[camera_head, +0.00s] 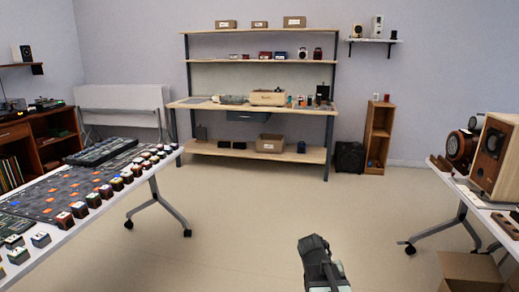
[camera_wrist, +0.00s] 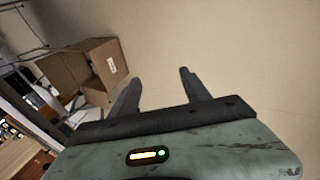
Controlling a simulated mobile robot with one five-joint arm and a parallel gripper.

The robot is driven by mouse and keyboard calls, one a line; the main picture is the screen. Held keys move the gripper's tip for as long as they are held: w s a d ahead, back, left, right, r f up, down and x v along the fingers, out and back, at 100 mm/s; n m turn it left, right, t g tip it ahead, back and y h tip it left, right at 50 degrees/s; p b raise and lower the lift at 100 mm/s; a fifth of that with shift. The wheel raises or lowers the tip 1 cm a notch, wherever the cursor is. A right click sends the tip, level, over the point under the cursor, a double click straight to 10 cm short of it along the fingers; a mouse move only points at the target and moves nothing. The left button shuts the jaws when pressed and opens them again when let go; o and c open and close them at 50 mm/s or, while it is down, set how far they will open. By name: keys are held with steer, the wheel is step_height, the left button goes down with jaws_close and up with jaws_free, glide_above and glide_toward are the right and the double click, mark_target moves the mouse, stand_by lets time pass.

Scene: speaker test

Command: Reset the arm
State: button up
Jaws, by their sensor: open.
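My gripper (camera_head: 317,250) shows at the bottom of the head view, to the right of the middle, held over bare floor. In the wrist view my gripper (camera_wrist: 158,84) has its two dark fingers apart, with nothing between them but the floor beyond. Its green-grey housing with a small lit indicator fills the bottom of that view. The gripper touches nothing that I can see.
A table with several small blocks (camera_head: 80,209) stands at left. A shelving bench (camera_head: 325,108) is at the back. A wooden speaker (camera_head: 494,150) stands on the right table. An open cardboard box (camera_wrist: 82,70) is on the floor. The middle floor (camera_head: 255,220) is clear.

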steer(key=s+a+f+n+g+y, duration=0.15)
steer(key=s+a+y, duration=0.4)
steer(key=a, duration=0.55)
step_height(320, 180, up, 25)
steer(key=p, duration=2.6)
steer(key=shift+a+r, duration=0.15)
steer(key=shift+a, duration=0.15)
